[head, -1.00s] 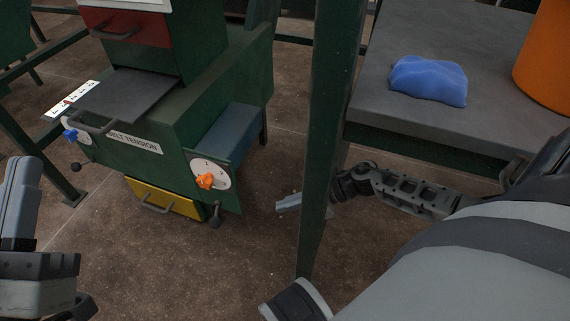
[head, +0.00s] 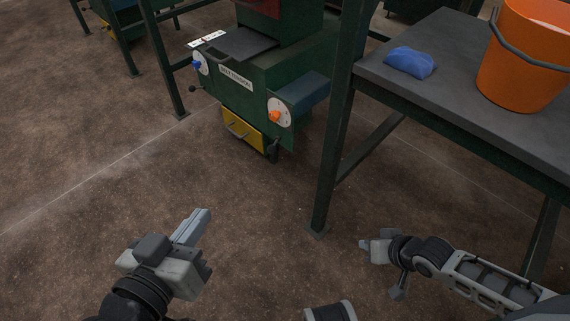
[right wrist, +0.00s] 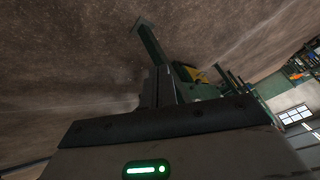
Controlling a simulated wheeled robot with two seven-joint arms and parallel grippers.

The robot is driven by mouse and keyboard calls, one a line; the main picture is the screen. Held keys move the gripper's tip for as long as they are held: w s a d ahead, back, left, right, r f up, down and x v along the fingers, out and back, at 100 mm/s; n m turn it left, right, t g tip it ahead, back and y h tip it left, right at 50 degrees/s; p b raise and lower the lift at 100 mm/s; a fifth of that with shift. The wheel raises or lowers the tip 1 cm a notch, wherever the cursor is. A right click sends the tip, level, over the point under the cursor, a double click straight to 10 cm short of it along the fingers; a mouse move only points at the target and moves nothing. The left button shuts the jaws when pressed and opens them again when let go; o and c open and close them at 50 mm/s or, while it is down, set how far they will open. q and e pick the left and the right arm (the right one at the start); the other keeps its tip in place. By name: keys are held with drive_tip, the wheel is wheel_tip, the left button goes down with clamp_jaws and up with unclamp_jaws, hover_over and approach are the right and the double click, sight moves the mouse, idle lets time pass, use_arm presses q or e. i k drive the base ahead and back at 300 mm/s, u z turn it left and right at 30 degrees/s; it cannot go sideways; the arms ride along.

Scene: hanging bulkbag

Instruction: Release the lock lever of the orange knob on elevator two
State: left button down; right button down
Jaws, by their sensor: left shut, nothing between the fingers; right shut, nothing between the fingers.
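The orange knob (head: 276,116) sits on a round white dial (head: 284,105) at the right of the green machine's front (head: 238,89), in the upper middle of the head view. A small dark lever with a rounded end (head: 273,150) hangs below this dial. Which elevator this machine is cannot be read. My left gripper (head: 203,214) is shut and empty over the floor, well short of the machine. My right gripper (head: 364,244) is shut and empty, low and to the right of the green post. Its closed fingers show in the right wrist view (right wrist: 158,88).
A green post (head: 330,165) stands between my right gripper and the machine. A grey table (head: 450,95) at right holds a blue cloth-like lump (head: 410,62) and an orange bucket (head: 520,70). A blue knob (head: 197,65) and yellow drawer (head: 242,130) are on the machine. Floor before it is clear.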

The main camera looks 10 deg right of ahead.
sight(272, 148)
drive_tip(key=k, duration=0.6)
drive_tip(key=u, duration=0.9)
drive_tip(key=i, duration=1.45)
drive_tip(key=z, duration=0.65)
drive_tip(key=i, duration=1)
drive_tip(key=z, duration=1.05)
